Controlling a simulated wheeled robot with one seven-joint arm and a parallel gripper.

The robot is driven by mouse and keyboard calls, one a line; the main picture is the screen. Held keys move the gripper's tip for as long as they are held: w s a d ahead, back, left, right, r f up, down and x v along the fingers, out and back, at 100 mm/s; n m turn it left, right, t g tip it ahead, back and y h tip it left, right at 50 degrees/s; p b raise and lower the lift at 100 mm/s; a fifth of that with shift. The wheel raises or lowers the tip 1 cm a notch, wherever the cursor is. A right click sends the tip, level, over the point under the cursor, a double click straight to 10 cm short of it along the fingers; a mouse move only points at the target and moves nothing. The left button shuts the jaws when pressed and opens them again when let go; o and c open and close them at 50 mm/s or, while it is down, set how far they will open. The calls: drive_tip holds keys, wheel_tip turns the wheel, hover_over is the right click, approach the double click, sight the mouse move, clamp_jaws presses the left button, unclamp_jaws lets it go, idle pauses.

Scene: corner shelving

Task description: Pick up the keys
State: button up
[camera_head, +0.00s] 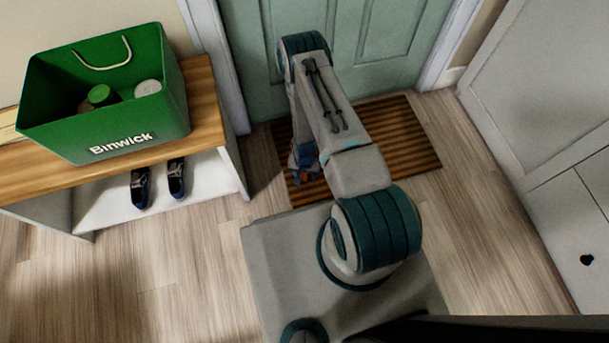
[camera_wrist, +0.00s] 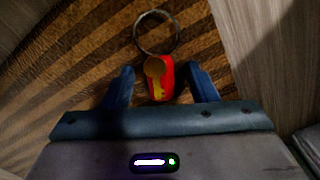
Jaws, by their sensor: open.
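The keys (camera_wrist: 157,75) lie on the striped brown doormat in the wrist view. They have a dark metal ring, a red tag and a yellow-brown key. My gripper (camera_wrist: 160,69) is open, with one blue finger on each side of the red tag and the ring extending beyond the fingertips. I cannot tell how far the fingers are above the mat. In the head view my gripper (camera_head: 303,168) is low over the left part of the mat, and the keys are mostly hidden by it and my arm.
The doormat (camera_head: 415,145) lies before a green door (camera_head: 385,40). To the left stands a wooden-topped bench (camera_head: 200,95) with a green Binwick bag (camera_head: 60,115) on it and dark shoes (camera_head: 140,188) below. A grey cabinet (camera_head: 540,90) stands right. Wooden floor is clear between.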

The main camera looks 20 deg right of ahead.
drive_tip(key=shift+r, duration=0.1)
drive_tip(key=c, duration=1.1)
drive_tip(key=shift+c, duration=0.2)
drive_tip(key=shift+r, duration=0.1)
clamp_jaws()
